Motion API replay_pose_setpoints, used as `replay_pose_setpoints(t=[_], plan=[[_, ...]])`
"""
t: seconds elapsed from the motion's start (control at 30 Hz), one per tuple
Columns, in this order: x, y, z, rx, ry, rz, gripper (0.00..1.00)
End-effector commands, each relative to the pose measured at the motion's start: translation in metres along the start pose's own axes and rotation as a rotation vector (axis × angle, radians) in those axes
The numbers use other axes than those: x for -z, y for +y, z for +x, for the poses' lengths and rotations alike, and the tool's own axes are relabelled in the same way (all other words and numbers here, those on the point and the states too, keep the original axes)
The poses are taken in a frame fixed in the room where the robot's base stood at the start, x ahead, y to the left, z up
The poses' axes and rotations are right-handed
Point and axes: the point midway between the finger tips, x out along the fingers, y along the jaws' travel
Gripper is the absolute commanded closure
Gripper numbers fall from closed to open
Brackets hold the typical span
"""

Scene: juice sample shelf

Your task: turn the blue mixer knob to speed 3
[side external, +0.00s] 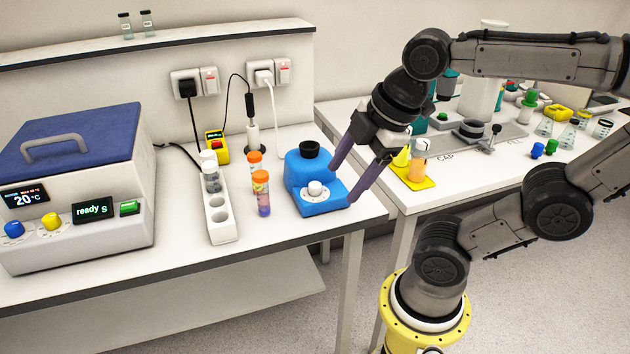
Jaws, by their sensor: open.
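The blue mixer (302,174) stands near the right end of the white bench. It has a black cup on top and a blue body. Its round white knob (315,188) sits on a pale dial on the front face; the dial marks are too small to read. My gripper (342,184) is open, with two purple fingers pointing down and left. One finger is close to the mixer's right side and the other is further right, near the bench edge. I cannot tell whether a finger touches the mixer. Nothing shows between the fingers.
Orange-capped tubes (261,192) and a white rack (217,216) stand left of the mixer. A blue-lidded machine (75,185) fills the bench's left end. A yellow tray (412,179) with bottles is on the second table to the right. The bench front is clear.

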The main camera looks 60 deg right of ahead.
Motion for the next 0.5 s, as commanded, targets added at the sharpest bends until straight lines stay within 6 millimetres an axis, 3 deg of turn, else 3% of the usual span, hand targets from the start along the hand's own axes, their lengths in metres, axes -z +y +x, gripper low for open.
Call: replay_pose_setpoints(t=[0.27,0.5], plan=[[0.009,0.046,-0.007,0.092,-0.062,-0.567,0.31],[0.004,0.105,0.005,0.250,-0.070,-1.002,0.31]])
